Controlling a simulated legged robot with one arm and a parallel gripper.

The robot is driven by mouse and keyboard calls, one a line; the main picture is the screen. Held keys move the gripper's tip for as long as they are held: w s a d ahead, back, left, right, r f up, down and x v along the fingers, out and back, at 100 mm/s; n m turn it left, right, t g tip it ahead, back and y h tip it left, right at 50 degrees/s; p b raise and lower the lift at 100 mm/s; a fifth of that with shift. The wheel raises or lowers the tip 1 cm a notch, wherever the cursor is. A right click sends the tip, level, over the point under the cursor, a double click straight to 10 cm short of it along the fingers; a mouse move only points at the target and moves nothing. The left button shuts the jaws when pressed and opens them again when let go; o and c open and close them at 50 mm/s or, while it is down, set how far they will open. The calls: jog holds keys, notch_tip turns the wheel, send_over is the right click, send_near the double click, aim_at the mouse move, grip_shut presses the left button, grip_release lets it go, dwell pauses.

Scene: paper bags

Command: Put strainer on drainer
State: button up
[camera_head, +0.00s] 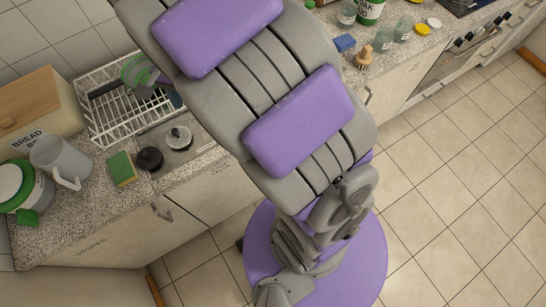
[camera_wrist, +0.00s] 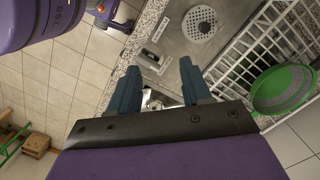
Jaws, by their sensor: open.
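The green strainer (camera_wrist: 283,90) shows at the right of the wrist view, over the white wire drainer (camera_wrist: 238,68), and seems to rest in it. In the head view the strainer (camera_head: 138,71) shows as a green round shape at the back of the drainer (camera_head: 103,124), partly hidden by my arm. My gripper (camera_wrist: 158,78) is open in the wrist view, its two teal fingers apart with nothing held between them. It is to the left of the strainer and apart from it.
A sink area with a round perforated drain (camera_wrist: 200,23) lies beside the drainer. A green sponge (camera_head: 122,168), a grey pitcher (camera_head: 62,160) and a bread bin (camera_head: 38,108) stand on the left counter. Jars and a wooden brush (camera_head: 363,58) are at the right. The tiled floor is open.

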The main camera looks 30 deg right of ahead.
jog(key=s+d+r+n, duration=0.1)
jog(key=s+d+n, duration=0.1)
jog(key=s, duration=0.7)
jog(key=s+d+r+n, duration=0.1)
jog(key=s+d+n, duration=0.2)
jog(key=s, duration=0.5)
jog(key=s+d+r+n+g, duration=0.1)
jog(key=s+d+n, duration=0.1)
jog(key=s+n, duration=0.3)
jog(key=s, duration=0.4)
jog(key=shift+s+d+r+h, duration=0.25)
jog(key=shift+s+d+h, duration=0.05)
jog(key=shift+h, duration=0.1)
